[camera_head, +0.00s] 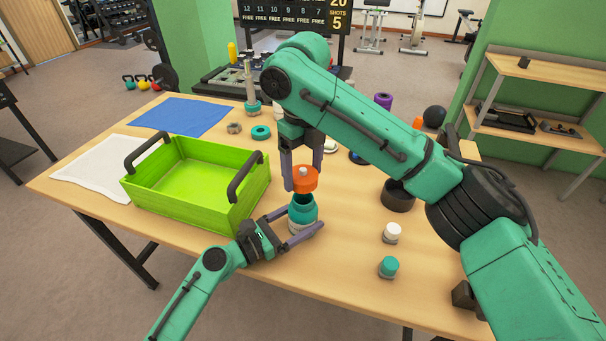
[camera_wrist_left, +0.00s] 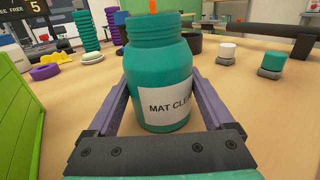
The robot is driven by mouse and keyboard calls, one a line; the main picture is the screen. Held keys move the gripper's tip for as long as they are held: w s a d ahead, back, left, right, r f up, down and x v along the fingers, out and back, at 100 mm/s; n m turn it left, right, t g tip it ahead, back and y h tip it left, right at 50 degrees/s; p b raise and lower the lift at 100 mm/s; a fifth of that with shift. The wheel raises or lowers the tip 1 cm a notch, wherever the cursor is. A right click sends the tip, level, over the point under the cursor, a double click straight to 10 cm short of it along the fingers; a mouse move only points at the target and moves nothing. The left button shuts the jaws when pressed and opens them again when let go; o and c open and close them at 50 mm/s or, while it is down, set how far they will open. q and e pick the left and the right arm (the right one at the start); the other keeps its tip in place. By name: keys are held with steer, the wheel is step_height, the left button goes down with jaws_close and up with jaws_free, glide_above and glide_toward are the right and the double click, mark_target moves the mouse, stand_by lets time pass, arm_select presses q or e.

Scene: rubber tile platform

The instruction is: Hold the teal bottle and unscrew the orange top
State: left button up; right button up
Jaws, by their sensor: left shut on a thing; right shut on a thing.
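The teal bottle (camera_head: 302,213) stands upright near the front of the table. My left gripper (camera_head: 304,219) is shut on its body, one finger on each side. In the left wrist view the bottle (camera_wrist_left: 160,70) shows a bare threaded neck and part of a white label reading "MAT CLE". The orange top (camera_head: 305,183) is just above the bottle, apart from the threads, between the fingers of my right gripper (camera_head: 303,175), which comes down from above.
A green crate (camera_head: 150,195) stands close to the left of the bottle. A white-capped jar (camera_head: 391,233), a teal-capped jar (camera_head: 389,267) and a black ring (camera_head: 397,197) are to the right. A blue cloth (camera_head: 182,115) and a white cloth (camera_head: 90,168) lie at left.

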arm_select(q)
steer(key=o, duration=1.3)
steer(key=shift+o, duration=0.2)
steer(key=v, duration=1.2)
